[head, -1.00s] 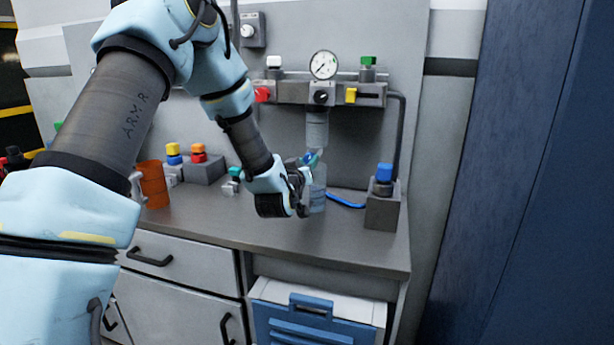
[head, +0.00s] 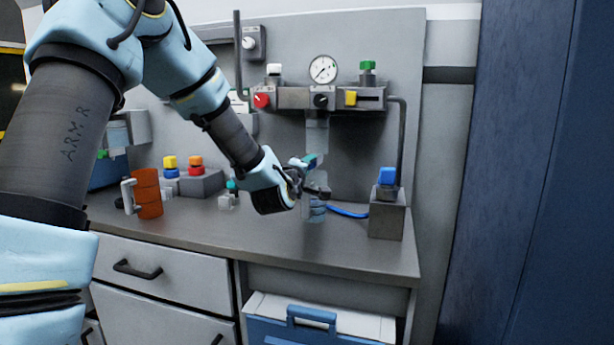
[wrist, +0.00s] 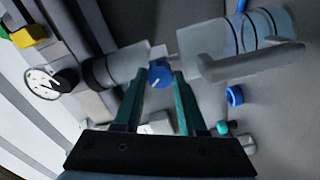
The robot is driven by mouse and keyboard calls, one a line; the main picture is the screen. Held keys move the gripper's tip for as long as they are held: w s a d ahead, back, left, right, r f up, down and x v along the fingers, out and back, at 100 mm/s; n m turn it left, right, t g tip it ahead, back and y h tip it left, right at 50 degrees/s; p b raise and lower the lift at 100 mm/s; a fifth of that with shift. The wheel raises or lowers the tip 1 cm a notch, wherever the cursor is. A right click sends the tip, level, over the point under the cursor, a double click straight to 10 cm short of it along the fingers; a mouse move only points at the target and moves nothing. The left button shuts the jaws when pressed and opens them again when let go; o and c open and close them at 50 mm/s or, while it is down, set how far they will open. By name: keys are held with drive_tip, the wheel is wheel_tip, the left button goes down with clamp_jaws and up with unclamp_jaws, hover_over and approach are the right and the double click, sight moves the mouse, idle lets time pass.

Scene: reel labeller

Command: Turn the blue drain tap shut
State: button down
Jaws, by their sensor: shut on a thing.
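The blue drain tap (wrist: 159,74) is a small round knob with a pale mark, between the upper filter body and a clear cylinder in the wrist view. My gripper (wrist: 161,77) has its two teal fingers on either side of the knob, shut on it. In the head view my gripper (head: 311,161) is at the filter column below the gauge, and the tap is too small and covered to make out clearly. The clear cylinder (head: 316,211) stands on the bench below it, with a grey handle (wrist: 245,64) on its side.
A grey block with a blue knob (head: 387,177) stands to the right, joined by a blue hose (head: 347,212). An orange mug (head: 148,194) is left. The front bench is clear.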

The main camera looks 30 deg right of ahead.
drive_tip(key=shift+n+b, duration=0.5)
drive_tip(key=shift+n, duration=0.5)
drive_tip(key=shift+c, duration=2.3)
unclamp_jaws()
drive_tip(key=shift+a, duration=0.1)
drive_tip(key=b+v, duration=0.2)
drive_tip(key=v, duration=0.8)
drive_tip(key=shift+s+a, duration=0.2)
drive_tip(key=shift+s, duration=0.1)
